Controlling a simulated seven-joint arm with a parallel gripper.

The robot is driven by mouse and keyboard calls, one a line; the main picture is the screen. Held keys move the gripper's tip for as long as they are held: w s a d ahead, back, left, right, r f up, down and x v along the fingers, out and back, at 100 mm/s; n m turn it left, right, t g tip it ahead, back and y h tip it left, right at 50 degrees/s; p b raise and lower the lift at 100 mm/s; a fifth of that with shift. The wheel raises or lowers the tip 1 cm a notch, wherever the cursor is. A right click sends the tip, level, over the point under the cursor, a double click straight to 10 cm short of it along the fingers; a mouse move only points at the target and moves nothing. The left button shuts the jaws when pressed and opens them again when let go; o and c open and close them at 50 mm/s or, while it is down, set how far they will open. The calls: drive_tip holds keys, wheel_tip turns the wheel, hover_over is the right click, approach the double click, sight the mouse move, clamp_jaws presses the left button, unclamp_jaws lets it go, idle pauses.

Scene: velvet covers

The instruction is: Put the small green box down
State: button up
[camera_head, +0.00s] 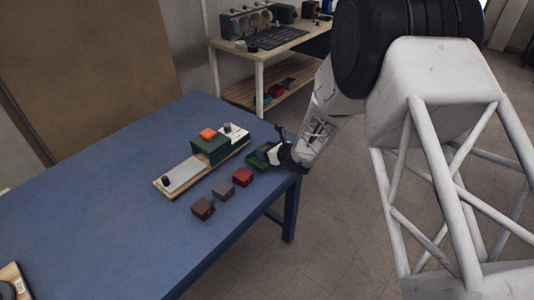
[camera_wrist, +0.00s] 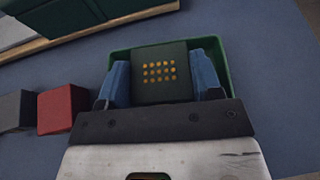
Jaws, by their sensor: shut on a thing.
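The small green box (camera_wrist: 160,72), dark green with rows of orange dots on its face, sits between my gripper's two blue fingers in the wrist view. My gripper (camera_wrist: 164,84) is shut on it. Behind the box in that view is a green tray (camera_wrist: 240,82), whose rim shows around the box and fingers. I cannot tell whether the box touches the tray's floor. In the head view my gripper (camera_head: 271,153) is at the green tray (camera_head: 253,163), near the table's right edge, and largely hides the box.
A red block (camera_head: 243,176), a grey block (camera_head: 223,189) and a brown block (camera_head: 203,208) stand in a row near the blue table's (camera_head: 110,200) front edge. A wooden board (camera_head: 170,192) with a larger green block (camera_head: 211,149) lies behind. The table's left side is mostly clear.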

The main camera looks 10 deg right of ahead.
drive_tip(key=shift+f, duration=0.7)
drive_tip(key=shift+f, duration=0.15)
drive_tip(key=o, duration=0.9)
drive_tip(key=shift+r, duration=0.2)
drive_tip(key=v, duration=1.2)
